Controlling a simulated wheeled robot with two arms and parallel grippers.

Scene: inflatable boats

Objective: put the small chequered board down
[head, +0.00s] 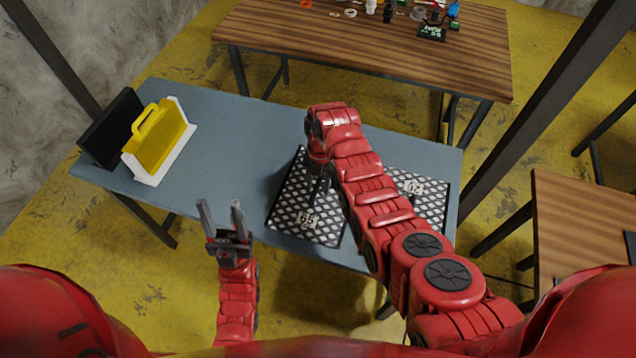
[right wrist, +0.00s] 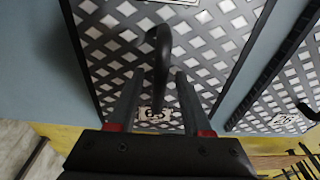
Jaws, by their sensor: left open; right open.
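A dark-framed chequered board (head: 285,205) with a number label lies flat on the blue-grey table, partly covered by my right arm. It fills much of the right wrist view (right wrist: 215,50). My right gripper (head: 318,192) is over it, open, with its fingers on either side of the board's dark curved handle (right wrist: 158,60). A gap shows between the fingers and the handle; I cannot tell whether they touch. My left gripper (head: 221,205) is open and empty, at the table's front edge, left of the board.
A second chequered board (head: 432,210) lies to the right, partly behind my arm. A yellow-handled case (head: 160,140) with white and black panels stands at the table's (head: 225,130) left end. The table's middle left is clear. A wooden table (head: 360,55) with small items stands behind.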

